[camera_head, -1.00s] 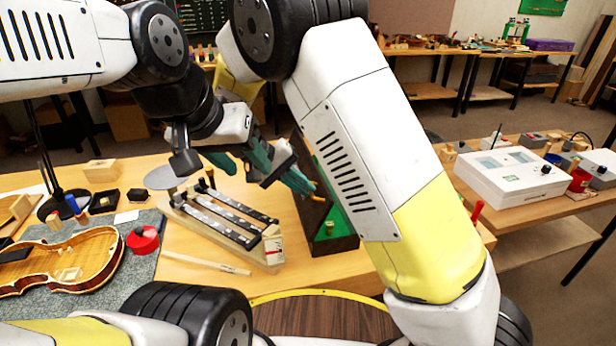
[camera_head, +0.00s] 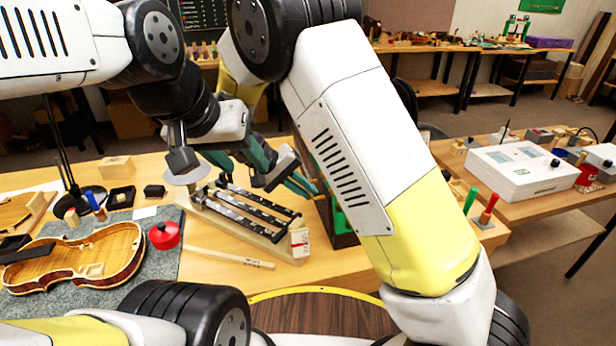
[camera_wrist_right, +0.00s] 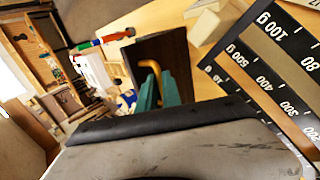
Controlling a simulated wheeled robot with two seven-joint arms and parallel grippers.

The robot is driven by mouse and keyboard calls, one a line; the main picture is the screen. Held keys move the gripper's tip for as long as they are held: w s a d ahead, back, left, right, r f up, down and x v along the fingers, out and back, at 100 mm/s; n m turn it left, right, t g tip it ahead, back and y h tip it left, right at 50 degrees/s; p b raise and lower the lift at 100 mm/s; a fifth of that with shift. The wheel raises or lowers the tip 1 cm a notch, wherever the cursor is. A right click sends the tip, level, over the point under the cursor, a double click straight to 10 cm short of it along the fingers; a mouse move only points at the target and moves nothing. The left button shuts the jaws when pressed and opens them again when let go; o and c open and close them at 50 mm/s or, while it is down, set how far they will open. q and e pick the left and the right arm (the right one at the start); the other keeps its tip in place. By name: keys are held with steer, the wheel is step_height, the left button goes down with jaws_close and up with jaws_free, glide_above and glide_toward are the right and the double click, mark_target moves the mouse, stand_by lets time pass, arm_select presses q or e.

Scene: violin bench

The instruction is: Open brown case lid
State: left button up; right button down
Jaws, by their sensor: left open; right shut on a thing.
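The brown case (camera_head: 343,241), with green lining inside, stands on the table right of the scale rack and is partly hidden by my right arm. Dark brown panel and green lining show, but I cannot tell how far the lid is open. My right gripper (camera_head: 307,189) has teal fingers at the case's near-left side. In the right wrist view its fingers (camera_wrist_right: 157,90) are shut on a yellow-orange handle (camera_wrist_right: 152,68) against the dark panel (camera_wrist_right: 176,62). My left gripper (camera_head: 220,160) is open and empty, behind and left of the right one, partly hidden.
A weighing rack (camera_head: 250,222) with dark beams stands close left of the case. A violin body (camera_head: 80,260) lies on a grey mat, with a red round pot (camera_head: 164,236) beside it. A white instrument box (camera_head: 520,172) stands on the right table.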

steer(key=shift+s+a+f, duration=0.3)
steer(key=shift+s+f, duration=0.05)
steer(key=shift+f, duration=0.05)
steer(key=c, duration=1.6)
jaws_free()
steer(key=shift+a, duration=0.1)
steer(key=shift+o, duration=0.4)
steer(key=shift+w+r, duration=0.1)
steer(key=shift+r, duration=0.15)
steer(key=v, duration=0.7)
steer(key=shift+a+r, duration=0.15)
steer(key=shift+r, duration=0.1)
